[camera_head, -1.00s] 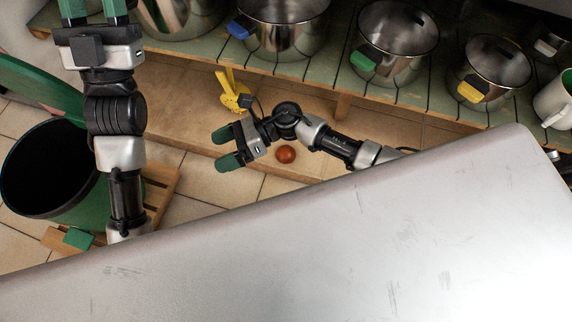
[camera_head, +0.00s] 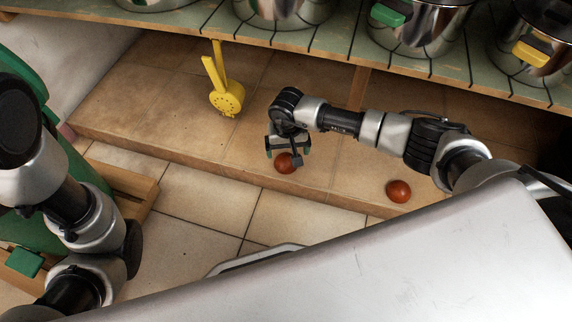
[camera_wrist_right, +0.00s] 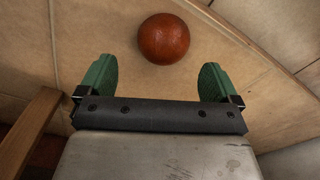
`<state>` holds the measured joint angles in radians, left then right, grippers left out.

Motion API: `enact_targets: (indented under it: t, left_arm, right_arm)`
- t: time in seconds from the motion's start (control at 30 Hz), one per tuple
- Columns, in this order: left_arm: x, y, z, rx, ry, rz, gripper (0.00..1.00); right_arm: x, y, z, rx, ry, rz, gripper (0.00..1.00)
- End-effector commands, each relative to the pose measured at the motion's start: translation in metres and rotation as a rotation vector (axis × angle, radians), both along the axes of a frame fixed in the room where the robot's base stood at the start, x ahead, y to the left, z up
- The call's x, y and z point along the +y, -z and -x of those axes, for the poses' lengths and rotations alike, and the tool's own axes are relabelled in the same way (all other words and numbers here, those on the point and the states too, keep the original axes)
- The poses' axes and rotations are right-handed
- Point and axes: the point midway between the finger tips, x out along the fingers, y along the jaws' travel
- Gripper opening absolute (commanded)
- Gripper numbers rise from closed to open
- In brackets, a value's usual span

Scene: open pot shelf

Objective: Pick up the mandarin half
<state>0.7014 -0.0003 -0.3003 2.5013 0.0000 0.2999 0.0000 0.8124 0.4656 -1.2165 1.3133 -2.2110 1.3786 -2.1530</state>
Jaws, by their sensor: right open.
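Two round, reddish-brown fruits lie on the tiled step below the shelf; I cannot tell whether either is a mandarin half. One fruit (camera_head: 285,163) is at my right gripper (camera_head: 288,154), which points down at it and partly covers it. The other fruit (camera_head: 399,191) lies to the right, below my right forearm. In the right wrist view one fruit (camera_wrist_right: 164,38) sits just beyond the green fingertips, roughly centred between them. There my right gripper (camera_wrist_right: 157,67) is open and empty, with a visible gap to the fruit.
A yellow perforated utensil (camera_head: 226,97) is behind and left of my right gripper. Pots with green (camera_head: 388,15) and yellow (camera_head: 531,54) handles stand on the slatted shelf (camera_head: 330,50) above. A green bin (camera_head: 98,177) and a wooden pallet (camera_head: 125,183) are at the left. Bare step tiles surround the fruits.

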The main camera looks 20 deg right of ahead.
Motion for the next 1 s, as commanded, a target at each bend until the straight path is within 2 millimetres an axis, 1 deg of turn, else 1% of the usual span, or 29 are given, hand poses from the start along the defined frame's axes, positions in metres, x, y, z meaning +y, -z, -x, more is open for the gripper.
enact_targets:
  t: [0.03,0.17,0.4,0.47,0.53,0.73,0.77,1.0]
  left_arm:
    - [0.000,0.004,0.000,0.000,0.000,0.000,0.43]
    - [0.000,0.012,0.000,0.001,0.000,0.000,0.43]
    - [0.000,0.045,0.000,0.001,0.000,0.000,0.43]
    - [0.000,0.050,0.000,0.001,-0.001,-0.001,0.43]
    - [0.000,0.052,0.000,0.001,-0.001,-0.001,0.43]
    - [0.000,0.049,0.000,0.001,-0.001,-0.001,0.43]
    - [0.000,0.049,0.000,0.001,-0.001,-0.001,0.43]
    - [0.000,0.049,0.000,0.001,-0.001,-0.001,0.43]
  right_arm:
    - [0.001,0.005,0.000,0.000,0.000,-0.002,0.93]
    - [0.002,0.013,0.000,-0.001,0.001,-0.003,0.93]
    - [0.005,0.047,0.001,0.001,0.002,-0.003,0.93]
    - [0.005,0.054,0.001,0.001,0.002,-0.002,0.93]
    - [0.005,0.056,0.000,-0.001,0.002,-0.003,0.93]
    - [0.005,0.054,0.000,-0.001,0.002,-0.003,0.93]
    - [0.005,0.054,0.000,-0.001,0.002,-0.003,0.92]
    - [0.005,0.054,0.000,-0.001,0.002,-0.003,0.55]
